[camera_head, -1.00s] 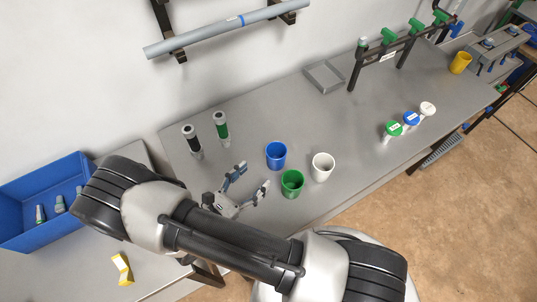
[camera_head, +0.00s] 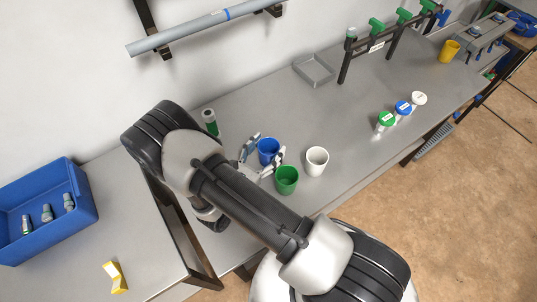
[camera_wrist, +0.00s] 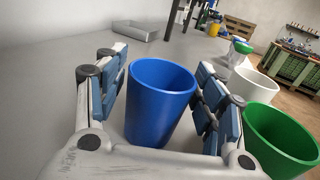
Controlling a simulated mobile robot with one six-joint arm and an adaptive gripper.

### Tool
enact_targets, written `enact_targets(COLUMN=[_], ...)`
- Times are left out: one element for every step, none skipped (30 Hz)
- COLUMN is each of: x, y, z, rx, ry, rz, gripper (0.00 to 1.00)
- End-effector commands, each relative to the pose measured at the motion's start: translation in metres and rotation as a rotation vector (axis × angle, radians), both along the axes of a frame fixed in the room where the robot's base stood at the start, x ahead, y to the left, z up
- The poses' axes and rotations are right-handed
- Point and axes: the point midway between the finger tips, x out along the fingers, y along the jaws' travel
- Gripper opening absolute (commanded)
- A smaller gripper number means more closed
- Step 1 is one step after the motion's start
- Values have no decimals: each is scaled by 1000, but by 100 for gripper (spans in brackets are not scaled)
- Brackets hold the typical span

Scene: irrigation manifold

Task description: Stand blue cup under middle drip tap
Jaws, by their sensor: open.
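The blue cup (camera_head: 268,151) stands upright on the grey bench. In the wrist view the blue cup (camera_wrist: 158,102) sits between the two open fingers of my gripper (camera_wrist: 160,95), with a small gap showing beside it. In the head view my gripper (camera_head: 263,157) is around the cup, low over the bench. The green drip taps, among them one tap (camera_head: 376,26), sit on a dark rail at the back right, well away from the cup. Which tap is the middle one is hard to tell from the crop.
A green cup (camera_head: 287,180) and a white cup (camera_head: 317,161) stand close to the right of the blue cup. A grey tray (camera_head: 315,70) lies by the rail. Lidded containers (camera_head: 403,108) stand near the bench's front edge. A yellow cup (camera_head: 449,51) stands far right.

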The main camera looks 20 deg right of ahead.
Motion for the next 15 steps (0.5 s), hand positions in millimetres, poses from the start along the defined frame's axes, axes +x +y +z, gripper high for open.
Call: enact_targets(x=[4, 6, 10, 13, 16, 20, 22, 24, 27, 28, 29, 29, 29, 29, 29], y=[-6, -11, -16, -20, -23, -27, -30, -32, -34, -35, -36, -37, -37, -37, -37], z=[-1, -2, -2, -2, -2, -2, -2, -1, -1, -1, -1, 0, 0, 0, 0], rx=[1, 1, 1, 1, 1, 1, 1, 0, 0, 0, 0, -1, -1, -1, -1], ry=[-1, -1, -1, -1, -1, 1, 1, 1, 1, 1, 1, 1, 1, 1, 1], rz=[-5, -7, -7, -7, -7, -6, -5, -6, -4, -3, -3, -3, -2, -2, -1], gripper=[63, 63, 63, 63, 63, 63, 63, 63, 63, 63, 63, 63, 63, 63, 63])
